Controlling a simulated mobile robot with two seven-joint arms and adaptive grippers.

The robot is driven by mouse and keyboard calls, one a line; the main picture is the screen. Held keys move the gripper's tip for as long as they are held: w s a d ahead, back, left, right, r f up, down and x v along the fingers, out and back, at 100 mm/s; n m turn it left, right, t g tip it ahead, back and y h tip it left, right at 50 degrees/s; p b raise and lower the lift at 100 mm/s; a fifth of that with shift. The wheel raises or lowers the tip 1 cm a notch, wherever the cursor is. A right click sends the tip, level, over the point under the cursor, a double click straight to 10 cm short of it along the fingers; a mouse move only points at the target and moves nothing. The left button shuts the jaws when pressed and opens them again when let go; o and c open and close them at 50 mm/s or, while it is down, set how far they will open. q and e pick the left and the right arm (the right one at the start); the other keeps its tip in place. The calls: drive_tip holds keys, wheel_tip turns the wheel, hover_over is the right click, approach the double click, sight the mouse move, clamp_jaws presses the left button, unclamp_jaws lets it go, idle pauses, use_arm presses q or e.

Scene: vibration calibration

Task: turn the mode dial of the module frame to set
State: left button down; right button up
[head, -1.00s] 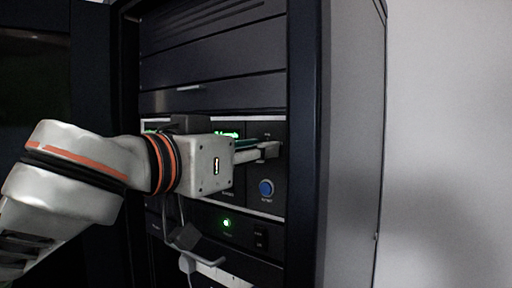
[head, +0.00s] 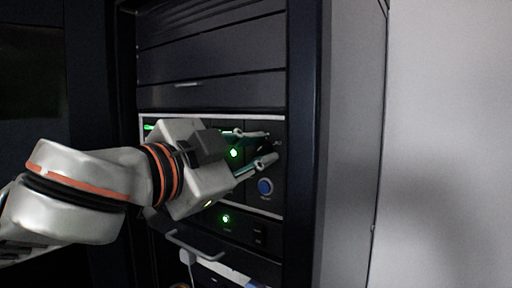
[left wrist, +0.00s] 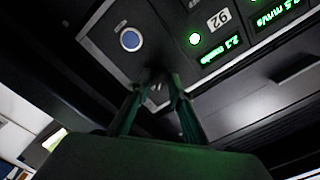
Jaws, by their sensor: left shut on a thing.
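The module frame (head: 252,199) is a dark panel in the rack, with a blue round button (head: 265,187) low on its right module. My left gripper (head: 269,148) is at that module, above the button, rolled at a slant with its fingers pointing into the panel. In the left wrist view its fingertips (left wrist: 157,88) close around the mode dial, which is small, dark and mostly hidden between them. The dial's pointer and markings cannot be read. The blue button also shows in the left wrist view (left wrist: 130,39). My right gripper is not in view.
Green readouts (left wrist: 222,51) and a green lamp (left wrist: 194,39) glow beside the dial. Below the frame are another lit green lamp (head: 225,218) and a grey handle (head: 196,245). The rack's right post (head: 303,150) stands close to the gripper; a bare wall lies beyond.

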use_arm(q)
drive_tip(key=shift+m, duration=0.9)
drive_tip(key=c, duration=1.8)
unclamp_jaws()
drive_tip(key=shift+c, duration=0.2)
drive_tip(key=v, duration=0.7)
drive_tip(key=shift+s, duration=0.25)
drive_tip(key=shift+a, duration=0.2)
